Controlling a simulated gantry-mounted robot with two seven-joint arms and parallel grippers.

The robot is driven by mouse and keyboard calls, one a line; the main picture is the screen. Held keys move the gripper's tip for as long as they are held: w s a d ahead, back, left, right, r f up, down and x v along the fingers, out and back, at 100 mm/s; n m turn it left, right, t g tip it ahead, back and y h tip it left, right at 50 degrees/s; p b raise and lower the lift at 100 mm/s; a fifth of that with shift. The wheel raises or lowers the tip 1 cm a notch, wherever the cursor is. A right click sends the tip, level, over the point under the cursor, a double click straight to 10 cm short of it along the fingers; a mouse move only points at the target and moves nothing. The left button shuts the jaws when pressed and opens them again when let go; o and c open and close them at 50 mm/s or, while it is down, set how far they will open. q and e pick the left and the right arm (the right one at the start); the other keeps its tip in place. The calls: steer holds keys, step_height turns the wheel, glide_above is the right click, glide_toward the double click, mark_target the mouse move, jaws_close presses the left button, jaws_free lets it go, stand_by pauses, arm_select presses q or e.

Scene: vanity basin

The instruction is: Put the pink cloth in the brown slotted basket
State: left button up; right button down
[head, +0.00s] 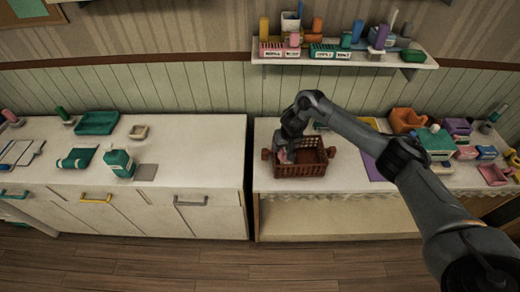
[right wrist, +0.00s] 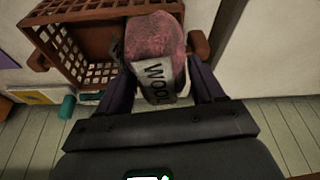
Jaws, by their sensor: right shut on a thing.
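The brown slotted basket (head: 312,170) stands on the right-hand counter near its left end. It also shows at the upper left of the right wrist view (right wrist: 75,13). The pink cloth (right wrist: 153,35) is a rolled bundle with a pale band marked "WOOL". My right gripper (right wrist: 160,65) is shut on it, one finger on each side. In the head view the right gripper (head: 285,150) points down at the basket's left part, with a little of the cloth showing below it. I cannot tell whether the cloth touches the basket floor. My left gripper is not in view.
A purple mat (head: 375,167) and an orange bin (head: 407,120) are right of the basket. A loaded shelf (head: 345,58) hangs above.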

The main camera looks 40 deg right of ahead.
arm_select(q)
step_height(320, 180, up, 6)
steer(key=p, duration=0.4)
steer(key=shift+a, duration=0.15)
arm_select(e)
steer(key=s+d+r+m, duration=0.1)
steer(key=s+d, duration=0.4)
steer(key=d, duration=0.5)
steer(key=shift+r+m, duration=0.3)
steer(key=shift+r, duration=0.4)
steer(key=shift+d, duration=0.1)
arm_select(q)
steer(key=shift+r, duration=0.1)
arm_select(e)
steer(key=b, duration=0.5)
glide_toward(307, 159)
steer(key=shift+w+a+f, duration=0.1)
steer(key=shift+a+f, duration=0.25)
steer(key=shift+a, duration=0.2)
steer(key=shift+w+a+f, duration=0.15)
steer(key=shift+a+f, duration=0.2)
steer(key=shift+a, duration=0.2)
steer(key=shift+f+b, duration=0.5)
steer(key=shift+f, duration=0.85)
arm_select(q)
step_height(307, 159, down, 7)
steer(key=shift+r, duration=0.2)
arm_select(e)
steer(key=shift+f, duration=0.15)
